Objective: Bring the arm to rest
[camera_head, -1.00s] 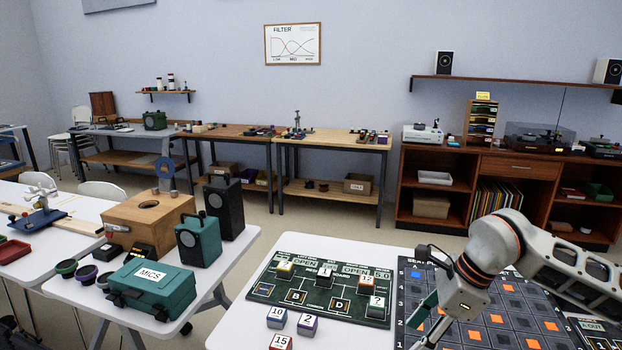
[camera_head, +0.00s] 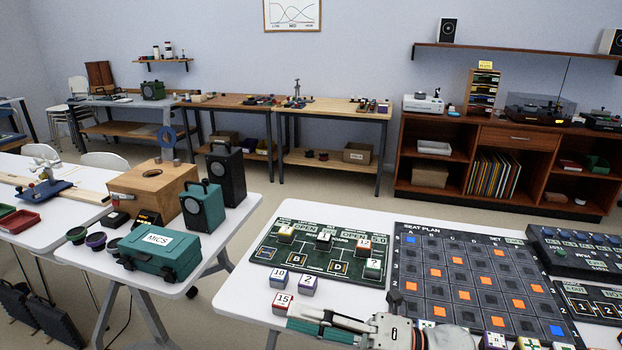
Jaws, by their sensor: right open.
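My right gripper (camera_head: 308,320) is low at the front of the white table (camera_head: 240,292), at the bottom edge of the head view. It points left, with a teal finger and a pale finger showing, and it is open with nothing seen between the fingers. My right wrist (camera_head: 400,332) shows just right of it, cut off by the picture's bottom edge. A block marked 15 (camera_head: 282,303) stands just beyond the fingertips; I cannot tell whether they touch. My left gripper is not in view.
Blocks marked 10 (camera_head: 279,279) and 2 (camera_head: 308,284) stand behind the gripper. A green board (camera_head: 300,272) and the dark seat plan board (camera_head: 415,275) lie beyond. Several blocks line the front edge near my wrist. The table's left corner is clear.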

